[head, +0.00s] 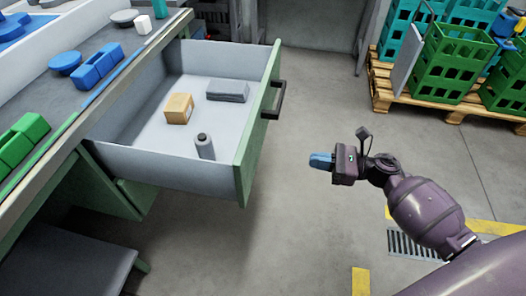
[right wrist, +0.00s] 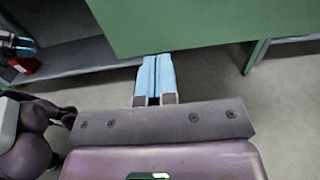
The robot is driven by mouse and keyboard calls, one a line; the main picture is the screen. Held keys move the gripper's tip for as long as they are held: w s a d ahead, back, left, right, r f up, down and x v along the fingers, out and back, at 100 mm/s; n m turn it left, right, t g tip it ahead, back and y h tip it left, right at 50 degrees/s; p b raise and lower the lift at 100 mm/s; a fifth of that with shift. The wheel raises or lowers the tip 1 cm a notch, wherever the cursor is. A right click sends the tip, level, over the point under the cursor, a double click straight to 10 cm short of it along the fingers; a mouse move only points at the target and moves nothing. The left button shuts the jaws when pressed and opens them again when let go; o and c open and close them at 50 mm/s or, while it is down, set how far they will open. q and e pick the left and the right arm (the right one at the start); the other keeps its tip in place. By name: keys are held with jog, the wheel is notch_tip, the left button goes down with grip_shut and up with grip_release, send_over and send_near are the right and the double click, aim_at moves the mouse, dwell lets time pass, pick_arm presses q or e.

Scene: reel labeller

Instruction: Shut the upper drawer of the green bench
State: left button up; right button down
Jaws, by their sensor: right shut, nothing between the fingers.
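The upper drawer (head: 258,135) of the green bench (head: 120,190) stands pulled well out, with a green front, grey walls and a dark handle (head: 278,100). In it are a small cardboard box (head: 179,108), a flat grey block (head: 228,90) and a grey bottle (head: 205,146). My right gripper (head: 314,160) is to the right of the drawer front, apart from it in the head view. Its blue fingers are together and empty and point toward the front. In the right wrist view the fingertips (right wrist: 155,60) show just below a green panel (right wrist: 210,22).
Blue and green items (head: 95,67) lie on the bench top. A wooden pallet (head: 445,102) with green crates (head: 455,65) stands at the back right. A grey surface (head: 65,262) is at the lower left. The floor between drawer and pallet is clear.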

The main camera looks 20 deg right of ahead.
aim_at(255, 150)
jog(key=x, duration=1.3)
jog(key=shift+w+a, duration=0.35)
jog(key=shift+a, duration=0.1)
